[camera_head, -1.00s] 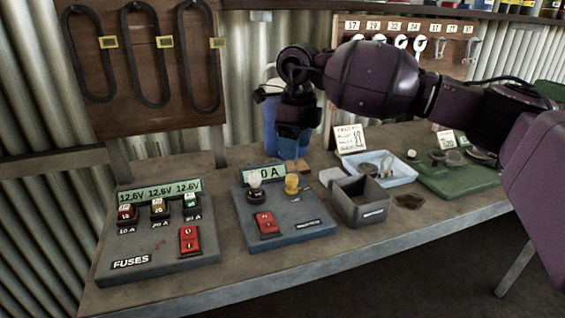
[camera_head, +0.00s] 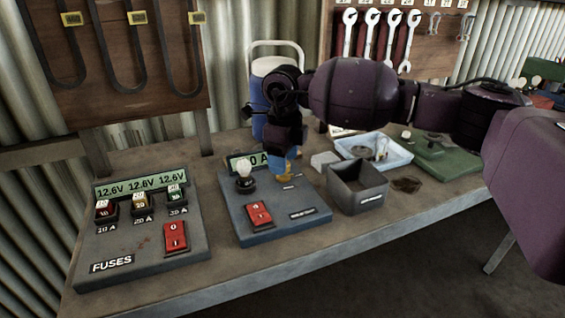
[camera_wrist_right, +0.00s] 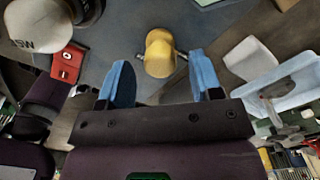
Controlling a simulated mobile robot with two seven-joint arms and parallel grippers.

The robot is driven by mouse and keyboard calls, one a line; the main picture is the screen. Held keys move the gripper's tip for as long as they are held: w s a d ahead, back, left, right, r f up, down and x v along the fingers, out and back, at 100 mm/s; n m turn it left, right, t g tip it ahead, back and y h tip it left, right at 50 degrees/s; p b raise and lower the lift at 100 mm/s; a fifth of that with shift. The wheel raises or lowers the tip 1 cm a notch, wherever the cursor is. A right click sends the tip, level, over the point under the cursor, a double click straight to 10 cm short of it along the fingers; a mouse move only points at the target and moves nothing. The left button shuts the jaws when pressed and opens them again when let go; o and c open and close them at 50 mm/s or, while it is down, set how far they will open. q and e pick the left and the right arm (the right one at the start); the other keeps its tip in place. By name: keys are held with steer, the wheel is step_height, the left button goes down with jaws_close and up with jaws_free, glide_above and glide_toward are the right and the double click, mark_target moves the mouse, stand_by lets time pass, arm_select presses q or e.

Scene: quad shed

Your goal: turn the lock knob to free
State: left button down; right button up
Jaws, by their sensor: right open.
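The yellow lock knob (camera_head: 286,179) stands on the blue-grey panel (camera_head: 275,236) and is partly hidden behind my right gripper (camera_head: 283,166) in the head view. In the right wrist view the yellow knob (camera_wrist_right: 160,52) lies just beyond and between the two blue fingertips of my right gripper (camera_wrist_right: 160,72). The fingers are spread apart with a gap on both sides of the knob, and they hold nothing. A white bulb (camera_head: 244,169) and a red rocker switch (camera_head: 259,214) are on the same panel. My left gripper is not seen.
A grey fuse panel (camera_head: 140,250) is at left on the bench. A dark grey box (camera_head: 358,187) and a light tray (camera_head: 395,157) stand right of the knob. A blue jug (camera_head: 262,120) is behind my gripper. The bench front is bare.

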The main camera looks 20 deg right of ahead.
steer(key=shift+f, duration=0.65)
steer(key=shift+c, duration=0.3)
